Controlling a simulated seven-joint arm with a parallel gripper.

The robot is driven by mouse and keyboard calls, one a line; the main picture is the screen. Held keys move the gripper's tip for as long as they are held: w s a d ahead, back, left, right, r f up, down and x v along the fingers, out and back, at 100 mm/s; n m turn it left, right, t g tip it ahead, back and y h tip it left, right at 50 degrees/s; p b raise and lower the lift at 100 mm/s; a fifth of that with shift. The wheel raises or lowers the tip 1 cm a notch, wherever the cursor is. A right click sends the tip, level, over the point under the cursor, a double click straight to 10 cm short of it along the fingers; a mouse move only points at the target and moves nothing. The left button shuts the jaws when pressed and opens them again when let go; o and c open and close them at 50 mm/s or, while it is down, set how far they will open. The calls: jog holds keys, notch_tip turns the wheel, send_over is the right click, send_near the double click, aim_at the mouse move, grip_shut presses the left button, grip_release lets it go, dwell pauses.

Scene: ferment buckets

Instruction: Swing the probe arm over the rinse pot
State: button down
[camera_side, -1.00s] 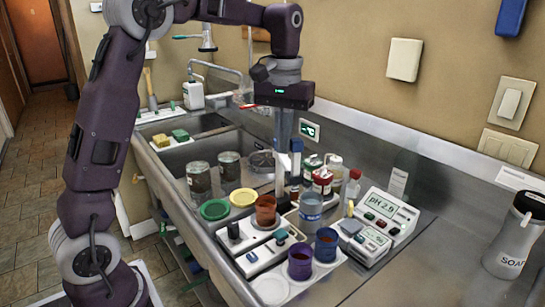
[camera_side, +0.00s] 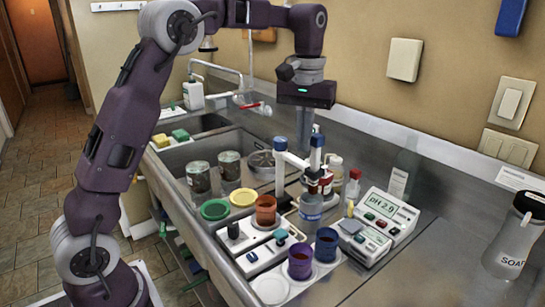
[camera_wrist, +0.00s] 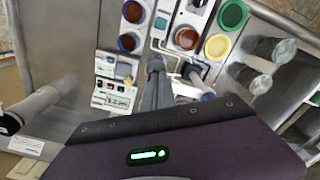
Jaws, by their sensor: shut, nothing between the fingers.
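The probe arm (camera_side: 297,160) is a pale bar with blue-topped uprights at its two ends, standing among the bottles; it also shows in the wrist view (camera_wrist: 187,72). A clear jar with a pale blue label (camera_side: 310,207), seemingly the rinse pot, stands below the bar's right end. I cannot tell whether the probe tip is inside, above or behind it. My gripper (camera_side: 306,138) is shut and empty, pointing down behind the arm's right upright. Its fingers (camera_wrist: 153,80) lie beside the arm in the wrist view; contact is unclear.
Orange (camera_side: 265,209), purple (camera_side: 300,262) and blue (camera_side: 326,244) buckets stand nearby. The pH meter (camera_side: 388,212) and several bottles crowd the right side. Green (camera_side: 214,209) and yellow (camera_side: 242,197) lids lie left. A soap bottle (camera_side: 513,235) stands far right.

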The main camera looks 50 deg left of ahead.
notch_tip(320, 180, up, 6)
jog(key=s, duration=0.1)
jog(key=shift+s+a, duration=0.2)
jog(key=shift+s, duration=0.05)
dwell(0.5)
dwell(1.5)
